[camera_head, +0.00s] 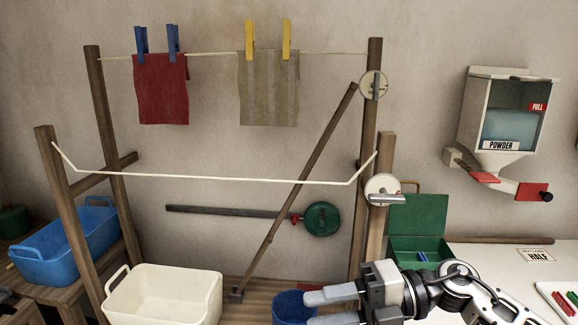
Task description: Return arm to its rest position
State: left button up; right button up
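My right gripper (312,309) comes in from the lower right, its fingers pointing left. Its two fingers are apart with nothing visible between them, though the lower one is close to the picture's bottom edge. Its fingertips overlap the right side of a small blue tub (286,304) in the picture. I cannot tell whether they touch it. My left gripper is not in view.
A slack line (215,178) crosses between wooden posts. Behind it hang a red cloth (162,95) and a beige cloth (268,95).

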jog(key=d+f+m+t+h, duration=0.35)
jog(key=f+m+t, duration=0.45)
jog(key=m, duration=0.5)
jog(key=d+f+m+t+h, duration=0.2)
jog(key=f+m+t+h, duration=0.35)
jog(key=m+t, duration=0.6)
jog(key=s+d+f+m+g+h, duration=0.2)
jog(key=s+f+m+g, duration=0.2)
jog(key=f, duration=0.4)
jog(key=s+d+f+m+g+h, duration=0.2)
jog(key=s+f+m+g, duration=0.2)
jog(key=s+f+m, duration=0.2)
jog(key=s+f, duration=0.2)
jog(key=s, duration=0.1)
jog(key=shift+s+d+f+g+h, duration=0.15)
jog(key=shift+d+f+g+h, duration=0.05)
jog(key=shift+d+g+h, duration=0.2)
